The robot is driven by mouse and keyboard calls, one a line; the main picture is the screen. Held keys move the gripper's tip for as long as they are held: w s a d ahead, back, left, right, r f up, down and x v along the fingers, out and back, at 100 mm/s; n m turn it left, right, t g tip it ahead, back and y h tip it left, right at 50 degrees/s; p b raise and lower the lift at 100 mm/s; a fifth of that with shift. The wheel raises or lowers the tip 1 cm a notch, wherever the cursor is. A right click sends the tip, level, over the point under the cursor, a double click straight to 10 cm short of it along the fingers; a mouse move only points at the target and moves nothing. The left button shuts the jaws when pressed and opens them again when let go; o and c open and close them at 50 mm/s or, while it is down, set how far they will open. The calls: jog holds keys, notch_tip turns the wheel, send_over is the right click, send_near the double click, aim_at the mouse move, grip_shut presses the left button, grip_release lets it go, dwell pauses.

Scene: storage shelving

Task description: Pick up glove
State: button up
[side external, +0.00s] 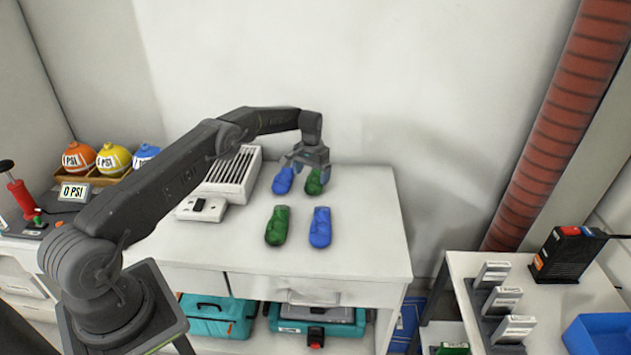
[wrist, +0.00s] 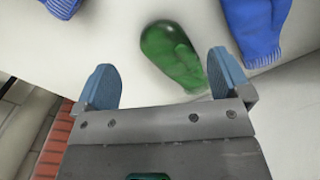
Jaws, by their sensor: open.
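Two green gloves and two blue gloves lie on the white table in the side view. The back row has a blue glove (side external: 283,181) on the left and a green glove (side external: 314,184) on the right. The front row has a green glove (side external: 277,226) on the left and a blue glove (side external: 320,228) on the right. My gripper (side external: 309,167) is open above the back green glove. In the wrist view, a green glove (wrist: 172,54) shows between and beyond the open blue fingers (wrist: 162,62). Blue glove material (wrist: 256,28) is cut off at the upper right.
A white slatted box (side external: 232,175) and a small white device (side external: 202,208) stand left of the gloves. The wall (side external: 350,80) is close behind. The table's (side external: 375,250) front right is clear. A red ribbed pipe (side external: 555,125) stands farther right.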

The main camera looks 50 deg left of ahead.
aim_at(310, 186)
jog(key=shift+s+a+f, duration=0.1)
jog(key=shift+a+f, duration=0.05)
jog(key=shift+f, duration=1.35)
jog(key=shift+a+f, duration=0.1)
jog(key=shift+f, duration=1.4)
jog(key=shift+c, duration=0.2)
jog(key=c, duration=1)
jog(key=shift+o, duration=0.2)
jog(key=shift+r, duration=0.1)
